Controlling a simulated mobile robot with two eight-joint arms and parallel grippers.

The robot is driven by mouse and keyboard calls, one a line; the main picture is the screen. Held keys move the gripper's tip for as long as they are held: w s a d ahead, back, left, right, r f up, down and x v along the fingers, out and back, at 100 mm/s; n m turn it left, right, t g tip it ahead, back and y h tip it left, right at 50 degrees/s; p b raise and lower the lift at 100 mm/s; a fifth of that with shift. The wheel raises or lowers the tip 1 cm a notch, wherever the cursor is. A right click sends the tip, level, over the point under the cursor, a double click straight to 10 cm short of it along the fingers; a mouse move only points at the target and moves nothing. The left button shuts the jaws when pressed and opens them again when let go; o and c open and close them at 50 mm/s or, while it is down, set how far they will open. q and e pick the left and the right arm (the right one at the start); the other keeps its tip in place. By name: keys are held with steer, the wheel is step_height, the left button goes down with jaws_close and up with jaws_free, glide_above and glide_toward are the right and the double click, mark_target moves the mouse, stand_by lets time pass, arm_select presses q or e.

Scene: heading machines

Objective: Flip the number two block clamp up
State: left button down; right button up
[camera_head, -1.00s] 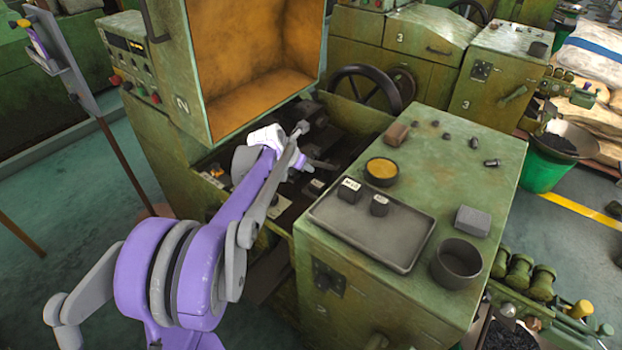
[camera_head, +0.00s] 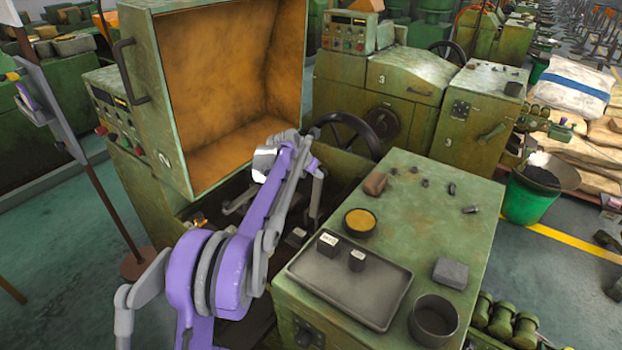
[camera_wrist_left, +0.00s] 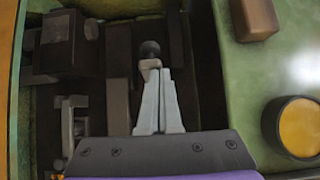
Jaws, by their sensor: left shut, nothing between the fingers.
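My left gripper (camera_head: 316,205) reaches down into the open bay of the machine with the raised orange-lined cover. In the left wrist view its two pale fingers (camera_wrist_left: 159,105) are together, with nothing between them. Their tips are at a small tan-grey lever piece with a dark round knob (camera_wrist_left: 150,48), which looks like a clamp part; I cannot tell if they touch. A grey bracket-like piece (camera_wrist_left: 70,125) stands to the left of the fingers. Which part is the number two block clamp is not clear. My right gripper is not in view.
The raised cover (camera_head: 235,80) stands behind the arm. The green cabinet top to the right holds a tray (camera_head: 350,280) with two labelled blocks, a yellow-filled bowl (camera_head: 360,221), a brown block (camera_head: 375,183), a grey block (camera_head: 451,272) and a dark cup (camera_head: 433,318).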

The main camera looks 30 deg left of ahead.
arm_select(q)
steer(key=shift+w+d+r, duration=0.1)
steer(key=shift+w+r, duration=0.1)
steer(key=shift+w, duration=0.25)
steer(key=shift+w+r, duration=0.15)
steer(key=shift+w, duration=0.3)
steer(key=shift+w+d, duration=0.1)
steer(key=v, duration=1.1)
steer(key=shift+s+a, duration=0.3)
steer(key=shift+s, duration=0.05)
